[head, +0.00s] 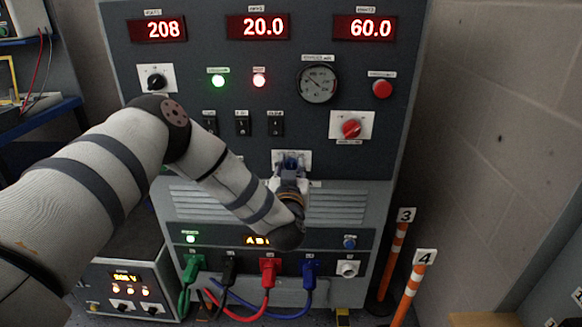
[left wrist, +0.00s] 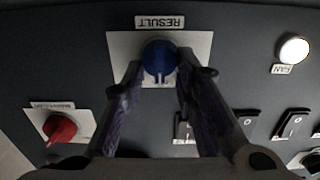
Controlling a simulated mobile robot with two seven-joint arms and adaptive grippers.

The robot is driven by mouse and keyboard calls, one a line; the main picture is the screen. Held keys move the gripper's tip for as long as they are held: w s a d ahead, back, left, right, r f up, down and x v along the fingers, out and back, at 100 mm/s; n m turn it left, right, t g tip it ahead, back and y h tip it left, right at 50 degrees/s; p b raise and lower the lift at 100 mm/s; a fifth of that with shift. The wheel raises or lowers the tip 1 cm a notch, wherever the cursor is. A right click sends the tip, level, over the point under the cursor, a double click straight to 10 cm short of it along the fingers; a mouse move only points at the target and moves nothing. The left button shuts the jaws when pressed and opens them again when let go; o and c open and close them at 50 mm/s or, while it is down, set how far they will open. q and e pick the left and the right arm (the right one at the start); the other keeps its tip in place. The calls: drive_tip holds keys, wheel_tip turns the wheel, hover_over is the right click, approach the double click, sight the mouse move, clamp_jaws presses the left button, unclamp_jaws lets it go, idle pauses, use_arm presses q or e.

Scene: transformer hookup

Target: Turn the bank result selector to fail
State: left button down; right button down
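The bank result selector (left wrist: 160,58) is a round blue knob on a white plate under a "RESULT" label, which appears upside down in the left wrist view. Its pale pointer mark is at the edge nearest the bottom of that view. My left gripper (left wrist: 159,72) has its two fingers on either side of the knob, at about its width, and seems closed on it. In the head view the selector (head: 291,158) shows blue just above my left gripper (head: 291,172), which hides part of the plate. The fail marking cannot be read. My right gripper is not in view.
A red selector (head: 351,128) sits up and right of the blue one, and a red button (head: 382,88) is above that. Black switches (head: 242,124) lie up and left. Cables (head: 268,275) plug in below. Numbered orange posts (head: 414,285) stand at right.

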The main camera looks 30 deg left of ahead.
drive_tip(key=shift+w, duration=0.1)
use_arm(q)
drive_tip(key=shift+w+d+r+m+p, duration=0.15)
drive_tip(key=shift+m+p, duration=0.25)
drive_tip(key=shift+m, duration=0.5)
drive_tip(key=shift+d+m+p, duration=0.1)
drive_tip(key=shift+m+p, duration=0.25)
drive_tip(key=shift+m, duration=1.95)
drive_tip(key=shift+d+f+m, duration=0.1)
drive_tip(key=shift+f+m, duration=0.1)
drive_tip(key=shift+m, duration=0.45)
drive_tip(key=shift+f+m, duration=0.15)
drive_tip(key=shift+m, duration=0.5)
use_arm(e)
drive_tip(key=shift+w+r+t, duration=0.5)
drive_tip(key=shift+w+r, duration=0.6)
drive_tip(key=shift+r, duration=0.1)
use_arm(q)
drive_tip(key=c, duration=1.4)
unclamp_jaws()
